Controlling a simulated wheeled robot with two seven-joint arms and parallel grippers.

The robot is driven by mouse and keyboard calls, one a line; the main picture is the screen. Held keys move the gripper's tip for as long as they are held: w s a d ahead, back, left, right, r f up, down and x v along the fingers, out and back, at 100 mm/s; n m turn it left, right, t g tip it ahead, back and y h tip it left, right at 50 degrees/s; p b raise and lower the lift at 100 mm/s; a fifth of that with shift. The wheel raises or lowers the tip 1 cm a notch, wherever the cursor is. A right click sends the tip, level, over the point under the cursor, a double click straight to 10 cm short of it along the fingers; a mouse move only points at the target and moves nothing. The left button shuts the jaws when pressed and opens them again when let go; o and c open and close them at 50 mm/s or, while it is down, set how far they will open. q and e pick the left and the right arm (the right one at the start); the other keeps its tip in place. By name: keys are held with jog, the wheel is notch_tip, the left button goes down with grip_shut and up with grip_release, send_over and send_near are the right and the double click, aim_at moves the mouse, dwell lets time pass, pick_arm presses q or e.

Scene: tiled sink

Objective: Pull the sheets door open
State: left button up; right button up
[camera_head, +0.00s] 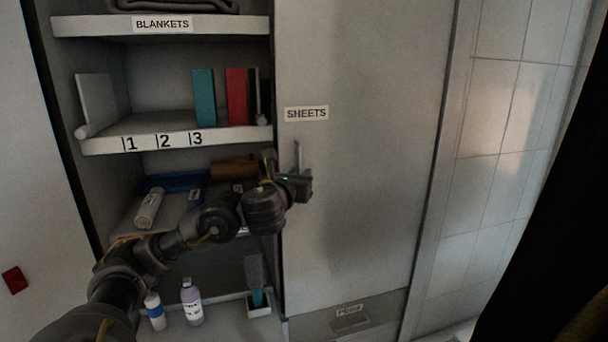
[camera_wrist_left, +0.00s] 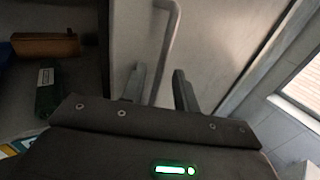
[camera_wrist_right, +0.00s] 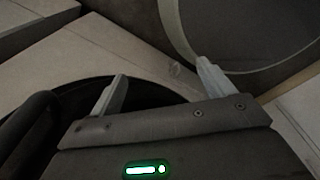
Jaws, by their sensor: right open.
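The sheets door (camera_head: 365,170) is a tall grey panel with a "SHEETS" label (camera_head: 306,113). It looks shut. Its upright bar handle (camera_head: 297,154) is near its left edge, and it also shows in the left wrist view (camera_wrist_left: 171,38). My left gripper (camera_head: 304,182) is at the lower part of the handle; the left wrist view shows its fingers (camera_wrist_left: 160,88) apart, with the bar running down between them. Contact cannot be told. My right gripper (camera_wrist_right: 163,85) is open and empty in the right wrist view, away from the door.
Left of the door are open shelves (camera_head: 225,139) with books (camera_head: 237,95), a rolled white item (camera_head: 149,208) and bottles (camera_head: 191,301). My left arm crosses in front of the lower shelves. A labelled drawer (camera_head: 350,318) is below the door. A tiled wall (camera_head: 505,130) stands at right.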

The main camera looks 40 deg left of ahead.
pick_arm(q)
jog(key=shift+a, duration=0.15)
pick_arm(e)
jog(key=shift+s, duration=0.3)
pick_arm(q)
jog(key=shift+c, duration=0.4)
jog(key=c, duration=0.5)
grip_shut()
pick_arm(e)
jog(key=shift+d, duration=0.15)
jog(key=shift+d, duration=0.1)
pick_arm(q)
jog(key=shift+d, duration=0.2)
pick_arm(e)
jog(key=shift+f, duration=0.15)
